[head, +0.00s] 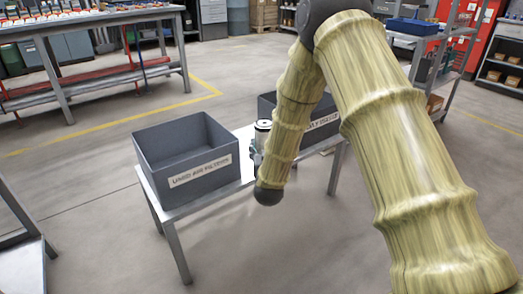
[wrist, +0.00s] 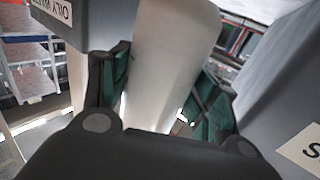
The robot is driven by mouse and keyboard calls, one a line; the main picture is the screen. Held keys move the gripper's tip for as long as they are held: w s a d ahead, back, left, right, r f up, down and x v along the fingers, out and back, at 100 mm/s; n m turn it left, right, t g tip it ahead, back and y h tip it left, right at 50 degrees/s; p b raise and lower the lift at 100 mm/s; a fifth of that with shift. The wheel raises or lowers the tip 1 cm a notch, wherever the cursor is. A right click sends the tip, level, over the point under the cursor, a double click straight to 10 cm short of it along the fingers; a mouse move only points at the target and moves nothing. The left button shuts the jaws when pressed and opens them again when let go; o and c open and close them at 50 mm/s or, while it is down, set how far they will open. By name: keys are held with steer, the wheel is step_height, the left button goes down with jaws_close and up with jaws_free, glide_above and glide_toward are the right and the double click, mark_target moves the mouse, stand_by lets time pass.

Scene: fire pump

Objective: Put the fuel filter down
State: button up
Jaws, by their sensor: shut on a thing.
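The fuel filter is a pale cylinder (wrist: 170,55) between the dark green-padded fingers of my gripper (wrist: 158,88) in the wrist view. My gripper is shut on it. In the head view the filter (head: 262,133) shows as a light cylinder with a dark top, in the gap between two grey bins. My arm hides part of it there and most of my gripper (head: 257,158). I cannot tell whether its lower end touches the table.
The metal table (head: 243,150) carries a labelled grey bin (head: 165,150) left of the filter and another grey bin (head: 268,103) to its right, partly behind my arm. Both bin walls rise close beside my gripper. A workbench (head: 90,20) stands at the back left.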

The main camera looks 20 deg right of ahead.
steer(key=shift+w+d+f+b, duration=0.25)
steer(key=shift+w+f+b, duration=0.55)
steer(key=shift+w, duration=0.55)
steer(key=shift+w+d+f+b, duration=0.25)
steer(key=shift+w+f+b, duration=0.3)
steer(key=shift+w+b, duration=0.65)
steer(key=shift+w+d+f+b, duration=0.25)
steer(key=shift+w+f+b, duration=0.45)
steer(key=shift+w, duration=0.85)
steer(key=shift+f, duration=0.1)
steer(key=o, duration=1.4)
steer(key=shift+c, duration=0.2)
steer(key=shift+s, duration=0.15)
steer(key=shift+s+a+p, duration=0.15)
steer(key=shift+s+p, duration=0.15)
steer(key=shift+s, duration=0.05)
steer(key=p+v, duration=0.4)
steer(key=v, duration=0.7)
